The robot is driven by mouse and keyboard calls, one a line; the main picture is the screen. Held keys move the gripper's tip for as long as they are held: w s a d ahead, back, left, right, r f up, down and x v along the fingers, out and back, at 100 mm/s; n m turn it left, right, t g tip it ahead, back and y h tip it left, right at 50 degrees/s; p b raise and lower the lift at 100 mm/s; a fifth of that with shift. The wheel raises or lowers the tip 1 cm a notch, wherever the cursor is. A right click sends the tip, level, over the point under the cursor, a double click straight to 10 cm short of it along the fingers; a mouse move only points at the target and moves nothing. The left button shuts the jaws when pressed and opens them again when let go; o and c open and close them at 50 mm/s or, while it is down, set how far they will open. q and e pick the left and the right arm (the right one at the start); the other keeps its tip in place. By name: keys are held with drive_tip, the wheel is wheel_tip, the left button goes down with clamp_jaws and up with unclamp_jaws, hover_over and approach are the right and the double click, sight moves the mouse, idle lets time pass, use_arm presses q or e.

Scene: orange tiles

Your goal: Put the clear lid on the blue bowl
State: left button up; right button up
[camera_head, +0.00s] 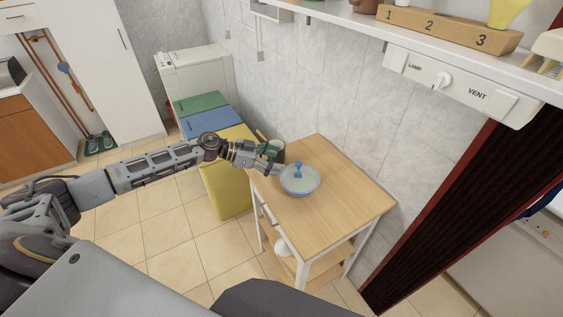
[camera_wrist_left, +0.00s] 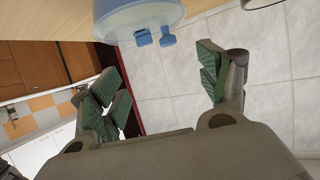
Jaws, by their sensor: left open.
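The blue bowl (camera_head: 300,191) stands upright on the small wooden table. The clear lid (camera_head: 288,178) lies over its top, with its blue knob (camera_head: 298,169) pointing up. In the left wrist view the clear lid (camera_wrist_left: 125,22) and its knob (camera_wrist_left: 154,38) show at the top edge, and the bowl is cut off. I cannot tell whether the lid sits evenly all round. My left gripper (camera_head: 277,160) is just left of the bowl. In the left wrist view its fingers (camera_wrist_left: 160,88) are spread, with nothing between them and the knob beyond them. My right gripper is not in view.
The wooden table (camera_head: 335,205) has bare top to the right and front of the bowl. A cup-like thing (camera_head: 279,148) stands behind the gripper, partly hidden. Green, blue and yellow bins (camera_head: 228,185) stand left of the table. A shelf (camera_head: 380,28) juts from the wall above.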

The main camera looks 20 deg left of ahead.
use_arm(q)
drive_tip(key=shift+v, duration=1.75)
idle(0.8)
